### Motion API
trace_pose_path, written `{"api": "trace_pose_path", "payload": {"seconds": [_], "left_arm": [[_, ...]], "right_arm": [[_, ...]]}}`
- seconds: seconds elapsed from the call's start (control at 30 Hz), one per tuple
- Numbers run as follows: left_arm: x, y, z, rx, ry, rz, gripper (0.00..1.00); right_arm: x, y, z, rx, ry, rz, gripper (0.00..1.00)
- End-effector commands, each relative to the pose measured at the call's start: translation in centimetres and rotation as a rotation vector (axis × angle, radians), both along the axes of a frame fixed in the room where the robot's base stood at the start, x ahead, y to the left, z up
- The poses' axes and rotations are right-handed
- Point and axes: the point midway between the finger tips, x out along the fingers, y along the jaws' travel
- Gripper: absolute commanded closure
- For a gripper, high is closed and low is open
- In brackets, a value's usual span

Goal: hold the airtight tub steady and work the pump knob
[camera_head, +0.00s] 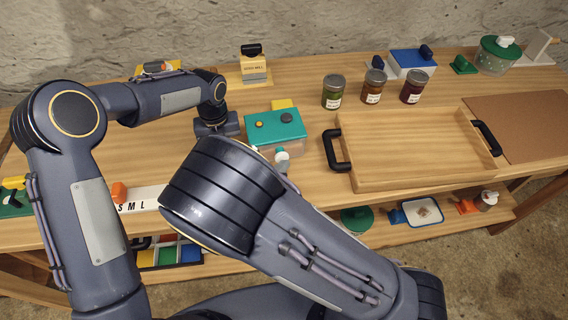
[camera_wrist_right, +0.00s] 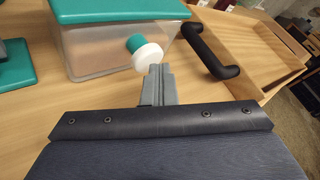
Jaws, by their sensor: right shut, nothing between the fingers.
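The airtight tub (camera_head: 262,152) has a clear body and a teal lid (camera_head: 276,127) with a dark round knob and a small yellow button on top. In the right wrist view the tub (camera_wrist_right: 100,58) fills the upper left. The pump knob (camera_wrist_right: 147,55), white-faced with a green collar, sticks out from its front wall. My right gripper (camera_wrist_right: 160,72) is shut and empty, its tips just below and right of the knob; contact is unclear. My left gripper (camera_head: 217,126) is at the tub's left side; its fingers are not clear.
A wooden tray (camera_head: 420,150) with black handles stands right of the tub. Several jars (camera_head: 373,86) stand behind it. A yellow seed mill (camera_head: 254,68) stands behind the tub. A teal flat piece (camera_wrist_right: 15,72) lies left of the tub. A lower shelf holds more containers.

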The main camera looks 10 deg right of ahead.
Motion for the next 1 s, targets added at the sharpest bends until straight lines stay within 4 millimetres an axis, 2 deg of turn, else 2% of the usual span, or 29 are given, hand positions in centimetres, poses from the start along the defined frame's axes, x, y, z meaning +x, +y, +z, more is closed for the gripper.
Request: {"api": "trace_pose_path", "payload": {"seconds": [0.6,1.0], "left_arm": [[-0.1,-0.1,0.0,0.0,0.002,-0.003,1.0],[0.0,0.0,0.0,0.0,0.001,-0.001,1.0]], "right_arm": [[-3.0,-0.2,0.1,0.0,-0.001,0.001,1.0],[-3.4,-0.2,0.0,0.0,0.0,0.001,1.0]]}}
